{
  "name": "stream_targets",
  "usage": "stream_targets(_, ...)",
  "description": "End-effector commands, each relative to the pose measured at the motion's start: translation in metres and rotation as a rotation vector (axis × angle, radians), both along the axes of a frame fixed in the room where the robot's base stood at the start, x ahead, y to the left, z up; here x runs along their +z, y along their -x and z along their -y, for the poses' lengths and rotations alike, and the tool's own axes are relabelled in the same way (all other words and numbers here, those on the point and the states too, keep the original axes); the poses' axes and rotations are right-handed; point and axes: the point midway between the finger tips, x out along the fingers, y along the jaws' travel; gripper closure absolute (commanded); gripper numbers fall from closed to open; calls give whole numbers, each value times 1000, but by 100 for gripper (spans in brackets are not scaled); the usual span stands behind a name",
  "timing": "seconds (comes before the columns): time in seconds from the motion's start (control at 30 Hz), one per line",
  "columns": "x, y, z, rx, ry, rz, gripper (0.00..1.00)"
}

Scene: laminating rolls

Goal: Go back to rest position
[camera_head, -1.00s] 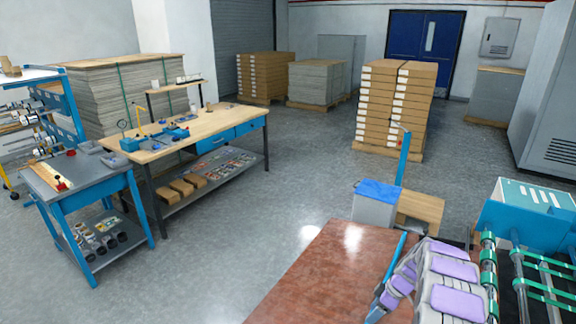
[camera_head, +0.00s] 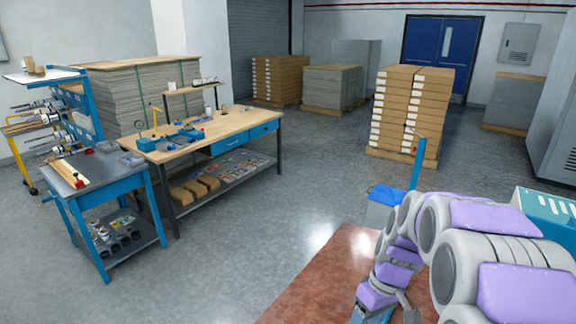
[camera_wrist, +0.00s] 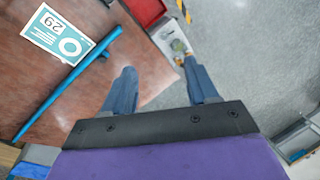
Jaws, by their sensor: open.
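My gripper (camera_wrist: 160,84) is open in the wrist view, with its two blue-grey fingers spread apart and nothing between them. Below the fingers in the wrist view is a reddish-brown surface on the left and grey floor on the right. In the head view my purple and white arm is bent at the lower right, over the reddish-brown surface (camera_head: 325,275). The gripper end is low in that picture and partly cut off by the lower edge.
A blue bar (camera_wrist: 72,82) and a white-and-teal card marked 29 (camera_wrist: 58,35) show beside the fingers. A blue-topped bin (camera_head: 383,197) stands behind my arm. Workbenches (camera_head: 230,125) are at left and stacked boxes (camera_head: 402,120) behind. The floor between them is clear.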

Motion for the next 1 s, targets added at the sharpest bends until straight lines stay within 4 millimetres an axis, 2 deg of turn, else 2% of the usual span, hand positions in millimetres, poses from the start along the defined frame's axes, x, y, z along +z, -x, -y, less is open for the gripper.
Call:
stream_targets(0.1, 19, 34, -13, -52, 38, -21, 42)
stream_targets(0.3, 41, 92, -26, -154, 105, -51, 42)
stream_targets(0.5, 53, 153, -35, -262, 172, -72, 42)
stream_targets(0.7, 56, 210, -36, -370, 239, -82, 42)
stream_targets(0.9, 53, 247, -34, -447, 283, -86, 42)
stream_targets(1.0, 52, 255, -32, -465, 293, -86, 42)
